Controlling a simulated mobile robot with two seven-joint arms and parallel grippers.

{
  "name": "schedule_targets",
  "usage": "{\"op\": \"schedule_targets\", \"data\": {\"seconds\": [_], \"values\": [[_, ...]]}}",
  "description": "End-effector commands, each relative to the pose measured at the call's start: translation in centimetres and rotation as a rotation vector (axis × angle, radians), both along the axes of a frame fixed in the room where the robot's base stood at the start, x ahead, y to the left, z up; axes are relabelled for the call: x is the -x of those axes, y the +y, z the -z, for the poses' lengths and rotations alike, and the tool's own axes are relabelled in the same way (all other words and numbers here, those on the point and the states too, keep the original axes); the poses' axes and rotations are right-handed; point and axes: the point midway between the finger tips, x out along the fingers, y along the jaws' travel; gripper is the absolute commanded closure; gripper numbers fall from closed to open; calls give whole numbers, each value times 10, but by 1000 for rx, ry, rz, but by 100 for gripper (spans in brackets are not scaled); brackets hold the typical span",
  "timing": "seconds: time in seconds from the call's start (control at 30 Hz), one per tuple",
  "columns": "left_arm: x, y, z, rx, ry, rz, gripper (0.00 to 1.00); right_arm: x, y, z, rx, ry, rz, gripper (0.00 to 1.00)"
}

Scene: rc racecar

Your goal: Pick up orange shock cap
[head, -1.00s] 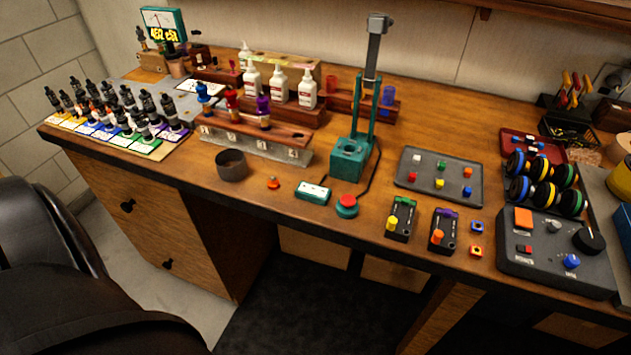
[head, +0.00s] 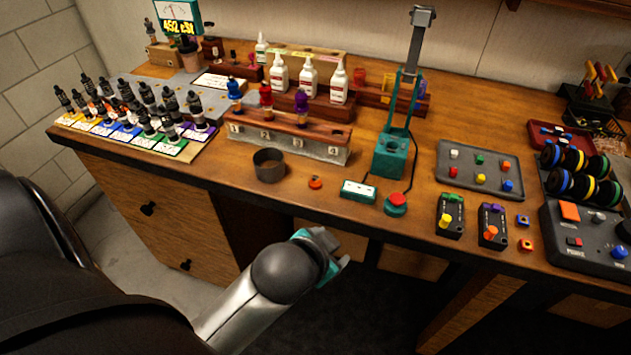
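A small orange cap (head: 316,182) lies on the wooden bench near its front edge, between a dark round cup and a teal-and-white box. It looks like the orange shock cap. My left gripper (head: 340,262) has teal and grey parts and is in front of the bench, below and slightly right of the cap in the picture, apart from it. Its fingers are foreshortened and partly hidden by the wrist, so I cannot tell how far apart they are. My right gripper is not in view.
The dark cup (head: 269,165) stands left of the cap. The teal-and-white box (head: 359,190) and a red button (head: 396,202) are to its right. A wooden rack (head: 290,130) with blue, red and purple-topped shocks stands behind. A teal press (head: 391,155) rises at the back right.

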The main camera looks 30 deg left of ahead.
Motion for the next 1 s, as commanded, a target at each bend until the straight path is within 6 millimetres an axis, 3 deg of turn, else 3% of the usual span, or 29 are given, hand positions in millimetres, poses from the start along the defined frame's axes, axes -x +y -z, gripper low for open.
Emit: {"op": "schedule_targets", "data": {"seconds": [0.03, 0.1, 0.3, 0.43, 0.6, 0.7, 0.8, 0.9, 1.0], "values": [[-23, 0, -19, -48, -96, 39, 30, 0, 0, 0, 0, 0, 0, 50], [-49, -1, -44, -115, -223, 90, 30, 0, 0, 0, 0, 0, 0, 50], [-115, -21, -130, -346, -613, 273, 30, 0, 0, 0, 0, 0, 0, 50], [-143, -52, -195, -557, -907, 441, 30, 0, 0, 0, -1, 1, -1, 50], [-148, -107, -262, -867, -1270, 703, 30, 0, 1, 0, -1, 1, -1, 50], [-139, -141, -283, -1060, -1457, 879, 30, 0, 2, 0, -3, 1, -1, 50], [-127, -170, -286, -1258, -1617, 1076, 30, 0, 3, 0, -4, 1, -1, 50], [-115, -190, -275, -1455, -1743, 1299, 30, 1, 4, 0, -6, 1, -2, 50], [-107, -197, -251, -1643, -1824, 1554, 30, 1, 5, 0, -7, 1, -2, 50]]}}
